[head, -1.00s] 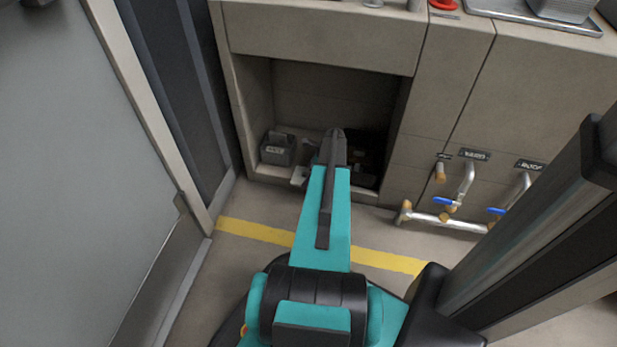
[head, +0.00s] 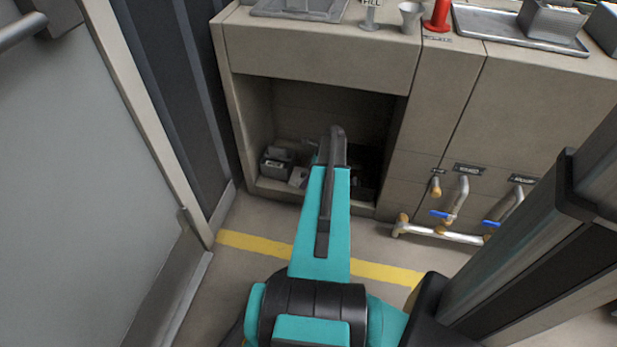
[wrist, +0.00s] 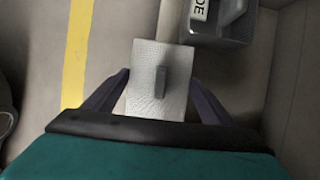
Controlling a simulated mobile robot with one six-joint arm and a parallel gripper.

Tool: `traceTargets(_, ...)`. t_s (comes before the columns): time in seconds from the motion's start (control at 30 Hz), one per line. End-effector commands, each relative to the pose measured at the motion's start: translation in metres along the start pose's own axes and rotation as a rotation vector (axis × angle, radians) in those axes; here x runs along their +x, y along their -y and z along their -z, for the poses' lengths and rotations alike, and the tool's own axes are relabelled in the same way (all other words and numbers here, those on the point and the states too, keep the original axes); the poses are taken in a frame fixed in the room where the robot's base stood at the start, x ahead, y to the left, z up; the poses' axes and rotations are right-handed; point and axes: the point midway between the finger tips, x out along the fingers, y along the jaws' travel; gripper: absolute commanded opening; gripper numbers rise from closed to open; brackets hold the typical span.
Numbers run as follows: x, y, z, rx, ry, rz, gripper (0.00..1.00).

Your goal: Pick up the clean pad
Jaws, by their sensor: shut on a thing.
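The pad (wrist: 143,95) is a pale grey square with a textured face and a darker raised tab in its middle. My gripper (wrist: 158,77) is shut on it, with one dark finger along each side in the wrist view. In the head view a pale piece that looks like the pad (head: 298,177) shows left of my arm, at the mouth of the low recess. My arm hides the gripper's fingers there. Whether the pad is clean or marked I cannot tell.
A grey box (head: 277,163) with a label stands in the recess, close to the pad; it also shows in the wrist view (wrist: 228,32). A dark container (head: 366,178) sits to the right. Pipes with blue valves (head: 441,214) stick out further right. A yellow line (head: 262,244) crosses the floor.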

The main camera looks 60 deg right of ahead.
Motion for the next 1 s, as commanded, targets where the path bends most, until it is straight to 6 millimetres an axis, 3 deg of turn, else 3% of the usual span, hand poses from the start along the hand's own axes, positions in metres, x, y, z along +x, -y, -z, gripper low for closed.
traceTargets(0.17, -0.012, 0.000, -0.005, 0.001, 0.000, -0.001, 0.56)
traceTargets(0.8, -0.013, 0.000, -0.005, 0.000, 0.000, 0.000, 0.56)
traceTargets(1.0, -0.021, -0.004, -0.015, -0.017, 0.000, -0.007, 0.56)
